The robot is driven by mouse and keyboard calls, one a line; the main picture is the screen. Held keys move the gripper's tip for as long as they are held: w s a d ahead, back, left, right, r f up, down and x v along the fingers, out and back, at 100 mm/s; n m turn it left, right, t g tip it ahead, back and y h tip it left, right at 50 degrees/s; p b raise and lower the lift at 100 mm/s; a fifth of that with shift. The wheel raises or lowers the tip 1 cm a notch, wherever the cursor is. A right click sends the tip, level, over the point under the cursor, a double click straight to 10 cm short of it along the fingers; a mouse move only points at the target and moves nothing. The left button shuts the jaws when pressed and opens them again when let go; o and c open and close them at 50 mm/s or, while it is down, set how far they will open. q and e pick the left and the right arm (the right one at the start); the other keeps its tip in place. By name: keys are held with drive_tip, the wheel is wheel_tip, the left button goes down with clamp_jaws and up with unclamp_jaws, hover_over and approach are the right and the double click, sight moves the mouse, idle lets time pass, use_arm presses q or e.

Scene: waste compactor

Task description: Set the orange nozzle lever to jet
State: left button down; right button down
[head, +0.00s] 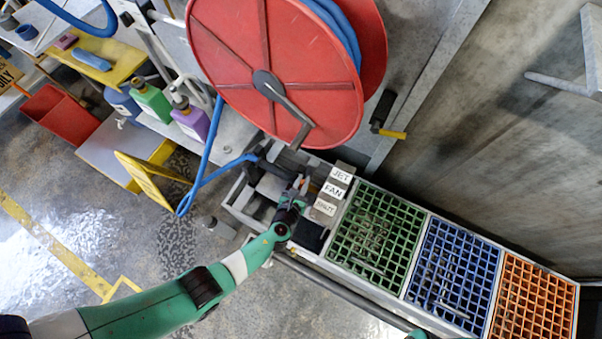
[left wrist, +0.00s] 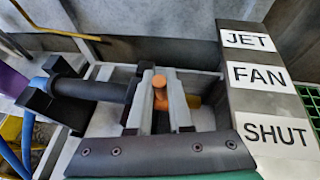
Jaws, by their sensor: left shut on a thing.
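The orange nozzle lever (left wrist: 160,88) stands between the two fingers of my left gripper (left wrist: 161,102) in the left wrist view. The gripper is shut on it. The labels run JET (left wrist: 249,40), FAN (left wrist: 262,76) and SHUT (left wrist: 277,133). The black nozzle body (left wrist: 88,89) lies to the left, partly hidden by the fingers. In the head view my left gripper (head: 299,186) is beside the label block (head: 333,190). My right gripper is out of view.
A large red hose reel (head: 275,60) stands just behind the nozzle. A blue hose (head: 206,150) loops to its left. Green (head: 375,235), blue (head: 455,275) and orange (head: 533,303) grates lie to the right. Open floor is at the lower left.

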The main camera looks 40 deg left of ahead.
use_arm(q)
drive_tip(key=shift+w+r+g+p, duration=0.15)
drive_tip(key=shift+w+g+p, duration=0.3)
drive_tip(key=shift+g+p, duration=0.5)
drive_tip(key=shift+p, duration=0.3)
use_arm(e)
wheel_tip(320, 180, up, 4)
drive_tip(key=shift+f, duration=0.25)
use_arm(q)
drive_tip(key=shift+f, duration=0.2)
drive_tip(key=c, duration=0.8)
unclamp_jaws()
drive_tip(key=shift+a, duration=0.1)
drive_tip(key=shift+c, duration=0.2)
drive_tip(key=shift+r, duration=0.1)
